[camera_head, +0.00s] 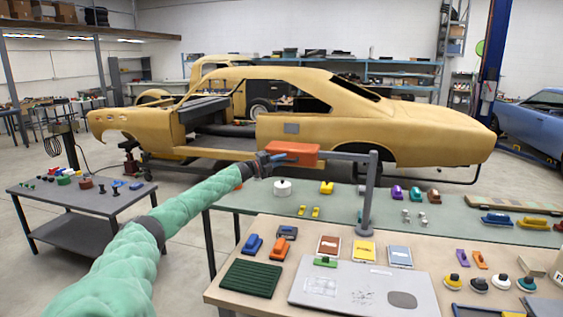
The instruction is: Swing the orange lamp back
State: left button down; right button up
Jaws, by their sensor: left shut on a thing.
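The orange lamp (296,152) is a box-shaped head on a grey horizontal arm (345,156). The arm joins a grey upright post (369,195) that stands at the back of the wooden workbench. My left gripper (268,161) is at the left end of the lamp head, at the end of my green-sleeved left arm. It is shut on the lamp, though the fingertips are small and the exact contact is hard to make out. The lamp head hangs above the green bench, in front of the yellow car shell. My right gripper is not in view.
The wooden workbench (237,299) holds sanding blocks, abrasive packs and a grey panel (341,289). Behind it, the green bench (236,206) carries a white round pot (282,187) and small tools. A grey cart (68,197) stands left. The yellow car shell (330,131) is beyond.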

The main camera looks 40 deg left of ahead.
pick_arm(q)
jog(key=shift+a+r, duration=0.2)
jog(key=shift+r, duration=0.05)
jog(key=c, duration=1.6)
grip_release()
jog(key=shift+w, duration=0.15)
jog(key=shift+o, duration=1)
jog(key=shift+f, duration=0.2)
jog(key=shift+f, duration=0.1)
